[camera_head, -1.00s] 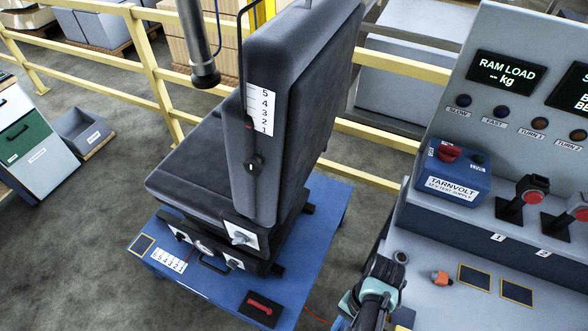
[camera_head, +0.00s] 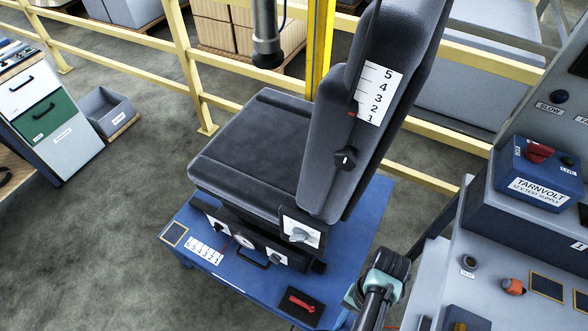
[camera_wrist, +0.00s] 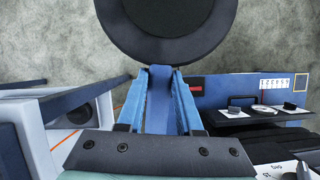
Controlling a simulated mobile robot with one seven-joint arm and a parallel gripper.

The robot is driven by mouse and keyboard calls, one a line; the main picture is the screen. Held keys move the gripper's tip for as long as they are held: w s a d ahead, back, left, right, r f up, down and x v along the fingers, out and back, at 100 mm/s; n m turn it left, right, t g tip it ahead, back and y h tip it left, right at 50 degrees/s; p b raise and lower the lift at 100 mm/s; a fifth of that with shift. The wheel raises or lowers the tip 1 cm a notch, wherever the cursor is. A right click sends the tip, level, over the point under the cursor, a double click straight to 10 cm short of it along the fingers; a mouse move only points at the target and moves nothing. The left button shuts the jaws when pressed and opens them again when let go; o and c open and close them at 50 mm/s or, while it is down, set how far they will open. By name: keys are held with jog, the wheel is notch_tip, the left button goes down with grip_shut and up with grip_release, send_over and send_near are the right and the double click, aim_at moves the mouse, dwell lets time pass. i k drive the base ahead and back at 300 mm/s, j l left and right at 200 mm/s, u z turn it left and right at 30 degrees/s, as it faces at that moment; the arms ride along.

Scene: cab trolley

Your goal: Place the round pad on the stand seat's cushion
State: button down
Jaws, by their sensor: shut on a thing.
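The stand seat's cushion (camera_head: 250,140) is dark grey and bare in the head view, in front of its tall backrest (camera_head: 375,100). In the wrist view, my gripper (camera_wrist: 160,72) has its blue fingers shut on the round pad (camera_wrist: 168,28), a dark disc with a raised rim. The pad lies at and beyond the fingertips, cut off by the top edge of the picture. It appears above the floor, apart from the cushion. In the head view only part of my arm shows at the bottom, right of the stand; the fingers and pad cannot be made out there.
The seat stands on a blue trolley (camera_head: 235,283) with a red handle on a black plate (camera_head: 302,303). A dark ram (camera_head: 266,40) hangs behind the cushion. A console with a blue supply box (camera_head: 540,170) is at the right. Yellow rails (camera_head: 190,60) run behind; floor is open at the left.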

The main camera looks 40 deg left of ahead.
aim_at(278, 152)
jog(key=j, duration=0.45)
jog(key=k+j+z, duration=0.1)
jog(key=j, duration=0.35)
jog(key=k+j, duration=0.1)
jog(key=j, duration=0.35)
jog(key=k+j+z, duration=0.1)
jog(key=j, duration=0.3)
